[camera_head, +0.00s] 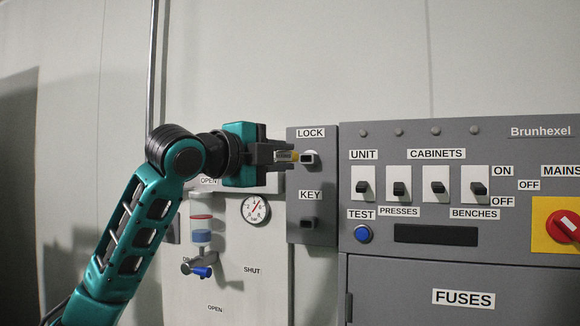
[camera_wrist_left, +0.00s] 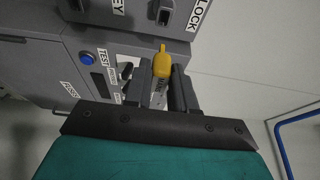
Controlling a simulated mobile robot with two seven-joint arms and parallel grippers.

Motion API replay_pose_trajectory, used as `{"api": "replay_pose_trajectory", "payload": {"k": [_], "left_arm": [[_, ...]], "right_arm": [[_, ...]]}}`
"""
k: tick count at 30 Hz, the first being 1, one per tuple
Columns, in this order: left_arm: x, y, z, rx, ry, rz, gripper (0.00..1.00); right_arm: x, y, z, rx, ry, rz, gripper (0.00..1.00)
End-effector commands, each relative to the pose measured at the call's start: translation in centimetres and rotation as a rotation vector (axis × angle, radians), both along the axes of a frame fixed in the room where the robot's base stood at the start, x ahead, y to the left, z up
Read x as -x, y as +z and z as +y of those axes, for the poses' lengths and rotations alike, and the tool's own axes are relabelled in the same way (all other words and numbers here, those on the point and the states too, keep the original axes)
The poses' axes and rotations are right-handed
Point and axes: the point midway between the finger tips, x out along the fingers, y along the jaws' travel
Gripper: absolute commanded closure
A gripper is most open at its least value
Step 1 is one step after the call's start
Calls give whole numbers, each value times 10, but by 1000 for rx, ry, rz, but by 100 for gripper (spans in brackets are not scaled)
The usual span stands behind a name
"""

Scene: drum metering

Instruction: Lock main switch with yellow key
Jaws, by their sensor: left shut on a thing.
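My left gripper (camera_head: 284,157) is shut on the yellow key (camera_head: 290,156), in front of the grey lock box (camera_head: 327,210). The key points right at the lock slot (camera_head: 309,159) below the LOCK label. In the left wrist view the yellow key (camera_wrist_left: 161,63) sticks out between my fingers towards the box. The key slot (camera_head: 308,223) by the KEY label is lower on the same box. The red main switch (camera_head: 566,225) on a yellow plate is at the right edge, partly cut off. My right gripper is not in view.
A grey panel (camera_head: 460,265) with several black toggle switches and a blue test button (camera_head: 363,234) stands right of the lock box. A gauge (camera_head: 255,209) and a clear vessel with a blue valve (camera_head: 202,271) are below my left arm.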

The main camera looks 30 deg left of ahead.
Motion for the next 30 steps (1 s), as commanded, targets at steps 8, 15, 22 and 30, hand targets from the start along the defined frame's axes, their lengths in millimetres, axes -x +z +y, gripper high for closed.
{"api": "replay_pose_trajectory", "payload": {"k": [8,15,22,30], "left_arm": [[0,1,0,-2,0,2,100],[-20,2,4,3,-3,4,100],[-41,2,9,2,-2,2,100],[-55,0,12,1,-2,1,100]], "right_arm": [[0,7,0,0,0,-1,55],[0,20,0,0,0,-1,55],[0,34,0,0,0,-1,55],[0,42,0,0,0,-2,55]]}}
